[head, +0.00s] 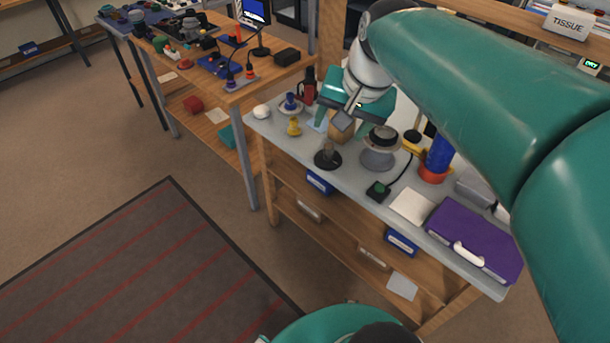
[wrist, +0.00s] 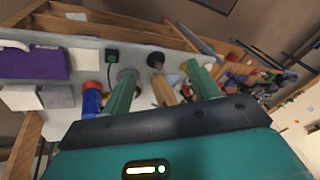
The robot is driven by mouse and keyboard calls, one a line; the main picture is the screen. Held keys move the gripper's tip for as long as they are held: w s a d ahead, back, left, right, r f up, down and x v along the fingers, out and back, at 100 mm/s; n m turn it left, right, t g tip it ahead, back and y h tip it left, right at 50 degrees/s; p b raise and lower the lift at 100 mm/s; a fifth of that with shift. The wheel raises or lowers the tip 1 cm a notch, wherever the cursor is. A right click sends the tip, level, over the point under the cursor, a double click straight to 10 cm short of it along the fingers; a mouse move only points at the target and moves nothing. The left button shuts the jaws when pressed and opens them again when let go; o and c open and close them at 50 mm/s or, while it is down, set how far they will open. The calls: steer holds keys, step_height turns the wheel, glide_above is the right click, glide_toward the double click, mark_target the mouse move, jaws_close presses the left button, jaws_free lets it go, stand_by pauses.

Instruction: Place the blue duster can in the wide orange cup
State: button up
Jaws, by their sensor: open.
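The blue duster can (head: 439,155) stands upright in the wide orange cup (head: 432,174) on the grey bench top. In the wrist view the can (wrist: 92,104) and the cup's rim (wrist: 93,86) show left of my fingers, with the can inside the cup. The bottom of the can is hidden by the cup.
A round grey stand (head: 379,158), a dark round-based post (head: 327,157) and a wooden block (head: 341,127) are near my gripper. A green-buttoned box (head: 378,190), white sheet (head: 411,206) and purple case (head: 474,238) lie toward the right. A second cluttered table (head: 245,92) stands at left.

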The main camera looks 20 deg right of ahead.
steer(key=s+a+f+n+t, duration=0.1)
steer(key=s+a+f+n, duration=0.4)
steer(key=s+a+n, duration=0.2)
steer(key=shift+s+a+h, duration=0.4)
steer(key=shift+s+a, duration=0.05)
steer(key=shift+a, duration=0.7)
